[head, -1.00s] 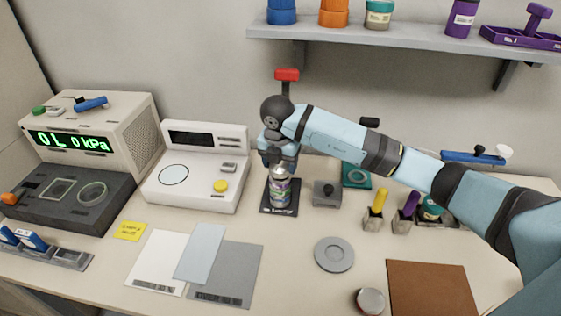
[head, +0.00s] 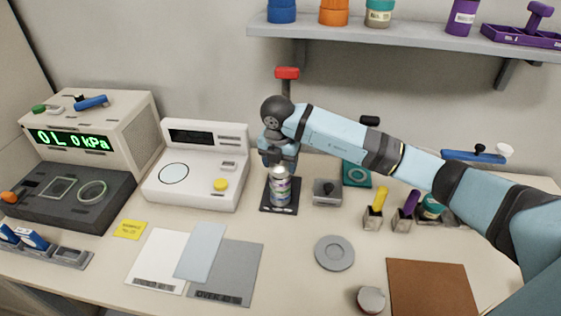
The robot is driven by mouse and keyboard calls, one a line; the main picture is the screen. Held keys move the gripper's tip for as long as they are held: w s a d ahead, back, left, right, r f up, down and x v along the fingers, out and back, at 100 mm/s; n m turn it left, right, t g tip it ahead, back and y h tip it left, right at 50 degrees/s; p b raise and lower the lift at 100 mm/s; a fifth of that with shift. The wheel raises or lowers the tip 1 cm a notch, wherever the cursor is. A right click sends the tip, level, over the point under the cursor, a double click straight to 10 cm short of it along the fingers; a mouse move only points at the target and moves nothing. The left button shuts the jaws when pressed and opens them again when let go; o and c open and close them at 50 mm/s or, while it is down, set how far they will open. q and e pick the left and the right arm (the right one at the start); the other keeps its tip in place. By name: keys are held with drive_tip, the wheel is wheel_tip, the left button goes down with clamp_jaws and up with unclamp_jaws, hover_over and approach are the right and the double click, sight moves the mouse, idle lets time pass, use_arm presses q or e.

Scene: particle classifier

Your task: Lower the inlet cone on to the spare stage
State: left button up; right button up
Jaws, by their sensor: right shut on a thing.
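My right gripper (head: 279,163) points down over a small cylindrical stack (head: 279,190) with coloured bands, standing on a dark plate (head: 293,208). The gripper is shut on a silvery piece at the top of the stack, which looks like the inlet cone (head: 279,172). The fingers partly hide it, and I cannot tell whether it touches the stage below. My left gripper is out of view. I cannot tell for sure which part is the spare stage.
A white instrument (head: 205,140) stands left of the stack, and a small grey block (head: 327,192) stands close to its right. A grey disc (head: 334,253) and a brown mat (head: 430,288) lie in front to the right. A wall shelf (head: 400,38) runs above.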

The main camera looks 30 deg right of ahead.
drive_tip(key=shift+f, duration=0.3)
drive_tip(key=o, duration=1.1)
wheel_tip(320, 180, up, 14)
drive_tip(key=s+a, duration=0.1)
